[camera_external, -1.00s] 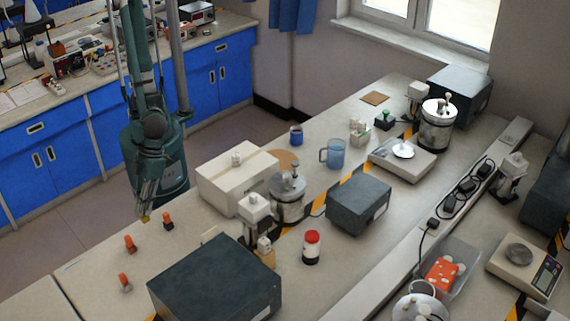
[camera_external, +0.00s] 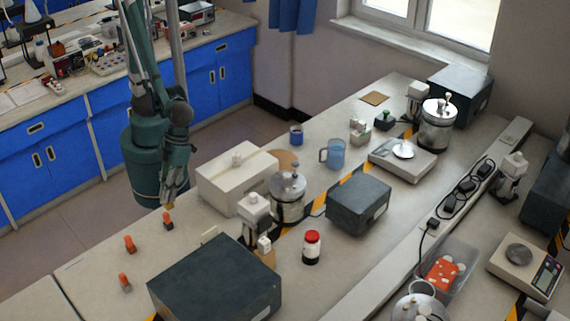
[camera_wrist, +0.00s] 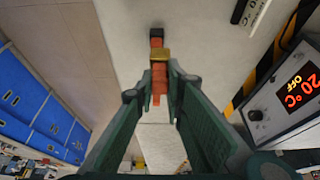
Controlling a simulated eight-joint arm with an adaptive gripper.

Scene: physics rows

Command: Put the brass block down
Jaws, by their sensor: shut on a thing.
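The brass block (camera_wrist: 160,54) is held between the fingertips of my gripper (camera_wrist: 161,70) in the wrist view. In the external view my gripper (camera_external: 171,198) points down above the near left edge of the bench, and the block is small and hard to make out at its tips. An orange and black piece (camera_external: 167,221) stands just below the tips. In the wrist view an orange and black piece (camera_wrist: 157,39) appears behind the block; I cannot tell the gap between them.
Two more orange pieces (camera_external: 130,244) (camera_external: 125,283) stand toward the front left. A white box (camera_external: 232,187) lies to the right of my gripper. A large dark box (camera_external: 215,283) is at the front. Bare bench lies between the orange pieces and the dark box.

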